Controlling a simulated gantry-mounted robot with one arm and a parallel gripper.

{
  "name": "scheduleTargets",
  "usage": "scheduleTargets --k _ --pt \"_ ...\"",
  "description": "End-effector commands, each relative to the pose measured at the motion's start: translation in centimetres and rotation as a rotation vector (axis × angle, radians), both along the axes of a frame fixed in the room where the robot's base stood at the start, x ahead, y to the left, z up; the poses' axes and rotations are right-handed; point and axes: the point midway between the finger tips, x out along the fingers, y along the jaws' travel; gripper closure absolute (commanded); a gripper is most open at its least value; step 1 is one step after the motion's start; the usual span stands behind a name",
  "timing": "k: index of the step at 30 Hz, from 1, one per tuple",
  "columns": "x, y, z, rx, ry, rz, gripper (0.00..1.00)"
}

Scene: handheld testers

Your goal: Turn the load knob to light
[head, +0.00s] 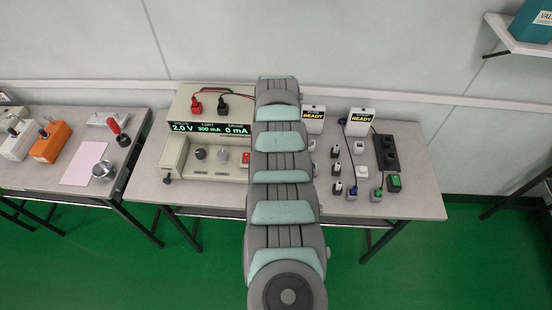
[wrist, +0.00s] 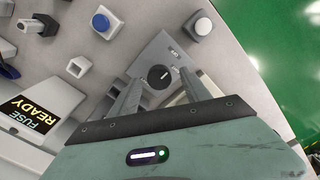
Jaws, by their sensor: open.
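A round black knob (wrist: 160,76) with a white pointer line sits on a grey box (wrist: 150,52) in the wrist view. The pointer slants toward the upper right. A small label (wrist: 174,53) is beside the knob, too small to read. My gripper (wrist: 160,80) is open, with one finger on each side of the knob in the picture. I cannot tell whether either finger touches it. In the head view my arm covers this knob and my gripper.
A bench supply (head: 190,110) reads 2.0 V, 300 mA, 0 mA. A black socket strip (head: 385,152) lies at the right. The bench (head: 425,190) is clear at its right end.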

Motion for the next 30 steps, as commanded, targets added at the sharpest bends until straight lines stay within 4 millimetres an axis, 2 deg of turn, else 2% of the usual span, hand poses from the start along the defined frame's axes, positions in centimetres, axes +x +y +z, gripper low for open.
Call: scheduleTargets --k 2,11,30 --pt "0.02 -0.04 -0.6 -0.001 -0.001 -0.001 0.44" --pt "0.05 -0.05 -0.59 0.0 -0.002 -0.001 0.44" --pt "0.05 -0.04 -0.59 0.0 -0.002 -0.001 0.96"
